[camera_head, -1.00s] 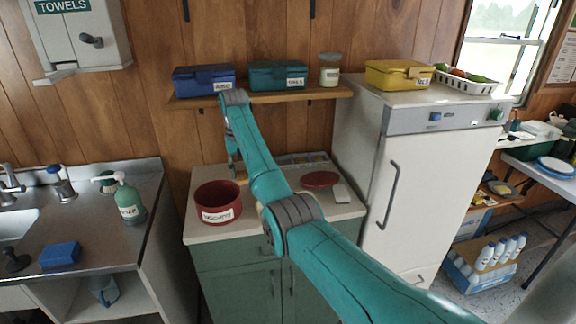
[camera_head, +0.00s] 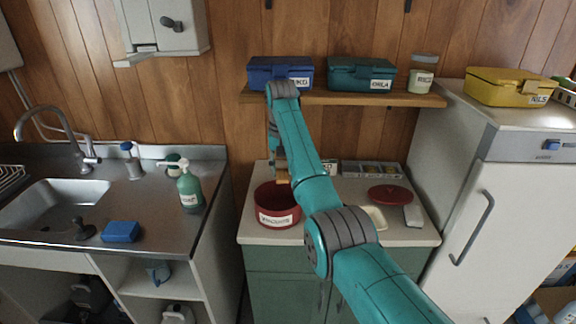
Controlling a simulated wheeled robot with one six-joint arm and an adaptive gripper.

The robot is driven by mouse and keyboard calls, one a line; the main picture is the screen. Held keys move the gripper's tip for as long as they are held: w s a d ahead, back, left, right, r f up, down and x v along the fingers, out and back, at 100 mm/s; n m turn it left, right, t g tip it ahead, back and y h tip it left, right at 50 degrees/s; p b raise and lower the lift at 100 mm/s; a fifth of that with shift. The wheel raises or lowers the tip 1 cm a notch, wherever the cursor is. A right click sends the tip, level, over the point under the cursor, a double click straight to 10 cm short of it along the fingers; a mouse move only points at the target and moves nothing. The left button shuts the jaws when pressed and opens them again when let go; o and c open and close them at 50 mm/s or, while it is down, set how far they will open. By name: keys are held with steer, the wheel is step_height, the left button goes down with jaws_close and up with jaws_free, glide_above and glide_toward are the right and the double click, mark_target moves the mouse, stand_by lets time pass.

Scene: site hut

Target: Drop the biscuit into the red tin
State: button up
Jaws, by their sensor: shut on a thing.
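The red tin (camera_head: 278,212) stands open on the cabinet counter, with a white label on its front. Its round red lid (camera_head: 390,195) lies on the counter to the right.
A shelf (camera_head: 345,97) with a blue box (camera_head: 280,73), a teal box (camera_head: 361,74) and a jar (camera_head: 422,78) hangs above the counter. A divided tray (camera_head: 358,170) stands at the counter's back. The fridge (camera_head: 490,190) is right, the sink (camera_head: 65,205) left.

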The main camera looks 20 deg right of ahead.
steer(key=shift+f, duration=2.6)
steer(key=o, duration=0.9)
